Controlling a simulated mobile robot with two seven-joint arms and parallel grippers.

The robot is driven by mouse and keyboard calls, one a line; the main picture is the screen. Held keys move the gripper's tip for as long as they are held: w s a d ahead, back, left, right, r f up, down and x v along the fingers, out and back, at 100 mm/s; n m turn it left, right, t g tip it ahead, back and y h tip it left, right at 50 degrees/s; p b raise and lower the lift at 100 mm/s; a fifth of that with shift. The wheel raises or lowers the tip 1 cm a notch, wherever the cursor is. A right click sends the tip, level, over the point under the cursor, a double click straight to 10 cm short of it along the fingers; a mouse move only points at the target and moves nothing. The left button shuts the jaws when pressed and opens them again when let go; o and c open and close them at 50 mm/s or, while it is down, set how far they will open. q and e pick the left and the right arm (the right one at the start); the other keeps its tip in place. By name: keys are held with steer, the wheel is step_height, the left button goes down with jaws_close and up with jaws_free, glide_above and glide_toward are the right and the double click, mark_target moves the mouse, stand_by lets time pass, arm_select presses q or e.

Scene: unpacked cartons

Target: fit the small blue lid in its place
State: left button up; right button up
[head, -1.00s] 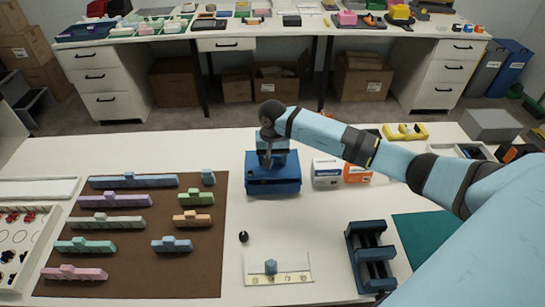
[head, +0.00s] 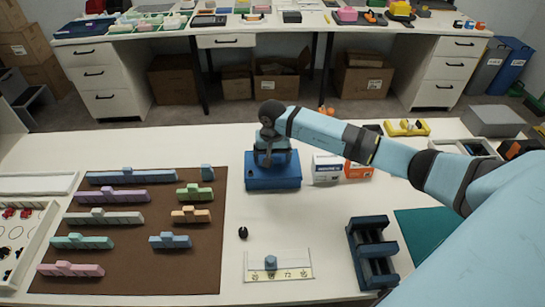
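A blue box (head: 272,180) stands on the white table near the middle of the head view. My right gripper (head: 272,157) points down at the top of this box. Blue surface shows around its fingertips, but I cannot tell whether it is a separate small blue lid or part of the box. The fingers are small and partly hidden by the wrist, so their opening and any hold are unclear. My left gripper is not in view.
A brown mat (head: 135,283) with several coloured blocks lies left. A small black object (head: 243,232), a white board (head: 255,272) with a blue knob, and a dark blue rack (head: 372,250) stand in front. White (head: 326,167) and orange cartons (head: 357,170) stand right of the box.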

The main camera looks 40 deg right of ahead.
steer(key=shift+r, duration=0.15)
arm_select(q)
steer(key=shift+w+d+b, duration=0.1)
steer(key=shift+b, duration=0.2)
arm_select(e)
step_height(320, 180, up, 14)
steer(key=shift+f, duration=0.2)
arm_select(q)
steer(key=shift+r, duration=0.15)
